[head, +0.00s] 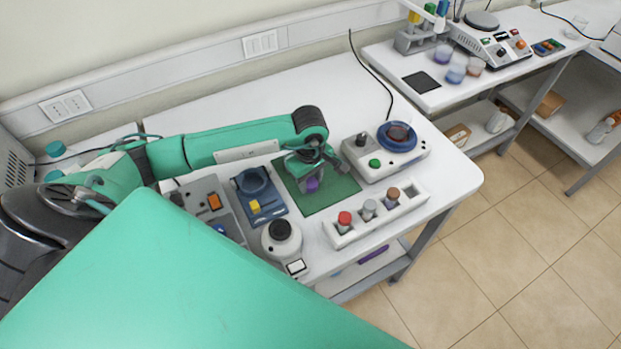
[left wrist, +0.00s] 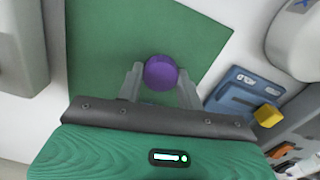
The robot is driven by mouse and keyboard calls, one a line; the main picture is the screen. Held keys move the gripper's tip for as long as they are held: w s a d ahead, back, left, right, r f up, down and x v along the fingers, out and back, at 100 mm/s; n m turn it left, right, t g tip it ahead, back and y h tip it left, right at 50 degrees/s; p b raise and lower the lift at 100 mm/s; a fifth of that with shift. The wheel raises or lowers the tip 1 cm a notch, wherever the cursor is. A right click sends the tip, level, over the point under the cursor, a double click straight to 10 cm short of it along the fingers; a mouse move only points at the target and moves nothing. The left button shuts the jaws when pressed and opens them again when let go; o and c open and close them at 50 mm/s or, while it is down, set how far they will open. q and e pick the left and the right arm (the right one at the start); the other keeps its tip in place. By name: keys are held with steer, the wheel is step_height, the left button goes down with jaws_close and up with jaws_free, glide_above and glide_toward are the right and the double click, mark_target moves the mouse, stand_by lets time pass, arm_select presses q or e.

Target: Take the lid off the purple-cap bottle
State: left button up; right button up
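The purple cap (head: 313,184) shows at my left gripper, over the green mat on the white bench. My left gripper (head: 314,175) points down at it. In the left wrist view the round purple cap (left wrist: 160,72) lies between the two fingertips of my left gripper (left wrist: 160,74), one on each side and very close to its rim. I cannot tell whether they press on it. The bottle's body below the cap is hidden or too small to make out. My right gripper is not in view.
A white rack (head: 344,239) with red, grey and brown-capped bottles stands in front of the mat (head: 338,193). A device with a blue dish (head: 399,137) stands behind right. A blue holder (head: 261,201) and a round white device (head: 282,245) stand left.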

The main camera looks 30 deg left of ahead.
mark_target(310, 183)
arm_select(q)
steer(key=o, duration=0.4)
steer(key=shift+c, duration=0.2)
steer(key=shift+r, duration=0.1)
steer(key=shift+r, duration=0.2)
step_height(310, 183, up, 12)
steer(key=b, duration=0.4)
steer(key=shift+s+f, duration=0.1)
steer(key=shift+f, duration=0.05)
